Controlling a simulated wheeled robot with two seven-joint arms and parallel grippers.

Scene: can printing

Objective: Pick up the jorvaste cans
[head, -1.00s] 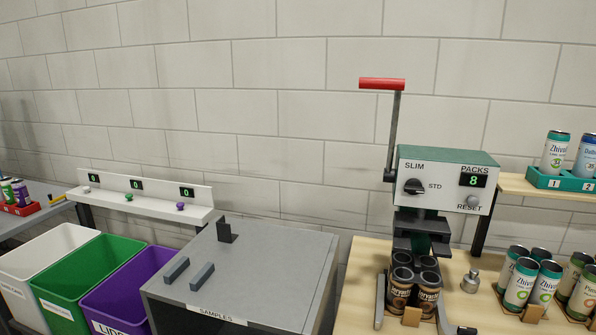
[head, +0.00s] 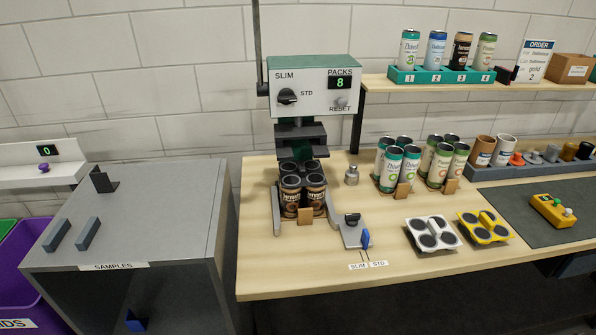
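Several dark brown jorvaste cans (head: 291,197) stand upright and close together under the press head of the packing machine (head: 312,95), on the wooden bench. A tan tab (head: 305,216) is in front of them. Their tops are open and the rear ones are partly hidden. Another dark brown can (head: 461,50) stands in slot 3 of the teal rack (head: 440,76) on the shelf; its label is too small to read surely. Neither of my grippers is in view.
Two can groups, teal-topped (head: 391,170) and green-topped (head: 437,165), stand right of the machine. A metal weight (head: 352,176), a slim/std lever (head: 365,238), a white carrier (head: 433,233) and a yellow carrier (head: 483,227) sit nearby. The grey samples cabinet (head: 140,215) is left.

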